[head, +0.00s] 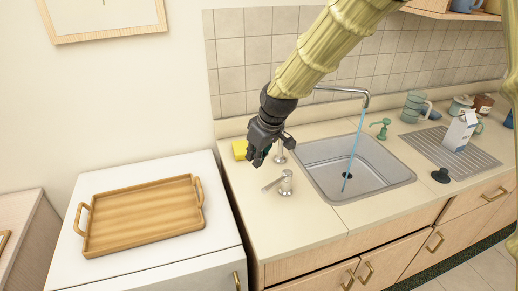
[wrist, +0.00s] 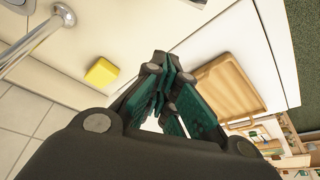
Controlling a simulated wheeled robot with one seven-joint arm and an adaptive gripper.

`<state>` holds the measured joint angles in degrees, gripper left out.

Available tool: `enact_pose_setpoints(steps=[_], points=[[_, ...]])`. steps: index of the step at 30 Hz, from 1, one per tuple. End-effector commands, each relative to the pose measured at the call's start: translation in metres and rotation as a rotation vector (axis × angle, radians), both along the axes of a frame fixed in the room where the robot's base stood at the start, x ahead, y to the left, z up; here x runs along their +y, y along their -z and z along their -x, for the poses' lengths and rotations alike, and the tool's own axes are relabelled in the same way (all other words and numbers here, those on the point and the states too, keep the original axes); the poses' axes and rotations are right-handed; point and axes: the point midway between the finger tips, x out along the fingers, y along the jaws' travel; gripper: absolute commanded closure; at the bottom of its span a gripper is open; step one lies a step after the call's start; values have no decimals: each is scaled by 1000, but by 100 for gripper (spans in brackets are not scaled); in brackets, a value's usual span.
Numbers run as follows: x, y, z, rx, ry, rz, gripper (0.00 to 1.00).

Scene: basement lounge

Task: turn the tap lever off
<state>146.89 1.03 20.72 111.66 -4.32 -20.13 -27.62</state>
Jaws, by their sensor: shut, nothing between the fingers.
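A silver tap spout (head: 350,90) arches over the sink, and a thin blue stream of water (head: 354,150) runs from its end into the basin. A short silver post with a lever (head: 285,184) stands on the counter left of the sink, its arm pointing left. My gripper (head: 257,161) hangs above the counter, behind and left of this lever and apart from it. Its fingers are shut and empty; the wrist view shows the closed dark-green fingers (wrist: 168,80). The wrist view shows the silver spout pipe (wrist: 38,42) at upper left; I cannot make out the lever there.
A yellow sponge (head: 240,149) lies by the wall behind my gripper. A wooden tray (head: 142,215) rests on the white cabinet at left. Right of the sink (head: 328,161) are a green soap pump (head: 381,128), a black stopper (head: 440,175) and a carton (head: 460,131). The counter front-left is clear.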

Motion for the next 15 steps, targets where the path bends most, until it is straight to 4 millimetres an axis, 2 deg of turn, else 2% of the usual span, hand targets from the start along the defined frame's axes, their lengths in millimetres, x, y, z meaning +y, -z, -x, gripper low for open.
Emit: enact_pose_setpoints(steps=[11,15], points=[[1,42,-5,-4,2,-10,100],[-13,43,9,-4,1,-11,100]])
